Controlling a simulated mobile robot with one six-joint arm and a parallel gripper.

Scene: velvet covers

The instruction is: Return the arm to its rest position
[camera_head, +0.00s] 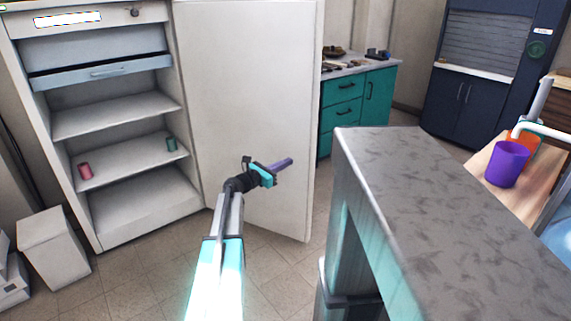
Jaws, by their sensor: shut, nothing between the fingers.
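My arm reaches up from the bottom of the head view, stretched forward over the floor. My gripper (284,164) is at its far end, in front of the open white cabinet door (245,80). Its purple fingers are shut with nothing seen between them, and they point up and to the right. I cannot tell whether the fingertips touch the door or are only in front of it.
The open white cabinet (115,115) holds a pink cylinder (85,171) and a green cylinder (171,144) on one shelf. A grey counter (450,200) stands close on the right. A purple cup (507,165) is on a wooden table (530,195). A white bin (55,248) stands left.

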